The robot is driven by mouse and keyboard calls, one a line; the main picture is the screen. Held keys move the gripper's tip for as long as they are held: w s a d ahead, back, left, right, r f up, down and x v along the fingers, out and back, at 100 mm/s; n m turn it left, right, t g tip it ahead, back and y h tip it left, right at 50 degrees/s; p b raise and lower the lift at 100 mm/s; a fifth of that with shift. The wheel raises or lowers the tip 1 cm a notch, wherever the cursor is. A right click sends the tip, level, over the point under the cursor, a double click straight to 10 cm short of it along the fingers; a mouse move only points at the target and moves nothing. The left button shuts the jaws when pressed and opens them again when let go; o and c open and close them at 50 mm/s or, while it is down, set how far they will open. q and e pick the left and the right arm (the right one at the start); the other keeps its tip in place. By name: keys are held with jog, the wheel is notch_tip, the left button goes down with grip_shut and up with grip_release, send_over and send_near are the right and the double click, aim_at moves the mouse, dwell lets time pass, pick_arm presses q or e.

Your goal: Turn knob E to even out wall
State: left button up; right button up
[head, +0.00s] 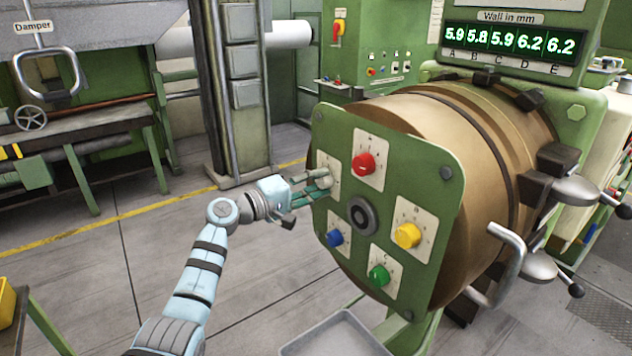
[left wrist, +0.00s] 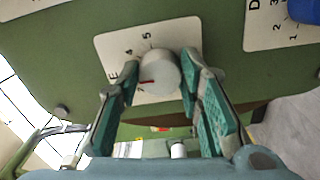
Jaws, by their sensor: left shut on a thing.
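The white knob E (left wrist: 160,73) sits on a pale scale plate marked E on the green front panel (head: 432,180). My left gripper (head: 322,180) is at this knob, at the panel's left side, with its green-padded fingers (left wrist: 158,85) on either side of the knob and shut on it. A red pointer line shows on the knob's face. In the head view the fingers partly hide the knob. The wall display (head: 512,43) reads 5.9, 5.8, 5.9, 6.2, 6.2 for A to E. My right gripper is not in view.
The panel also bears a red knob (head: 364,164), a yellow knob (head: 408,235), a green knob (head: 378,275) and a blue knob (head: 334,237) around a dark central hub (head: 361,216). A metal tray (head: 335,338) lies below. Handles stick out at the drum's right.

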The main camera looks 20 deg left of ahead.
pick_arm(q)
jog(key=o, duration=1.2)
jog(key=v, duration=1.2)
jog(key=shift+a, duration=0.1)
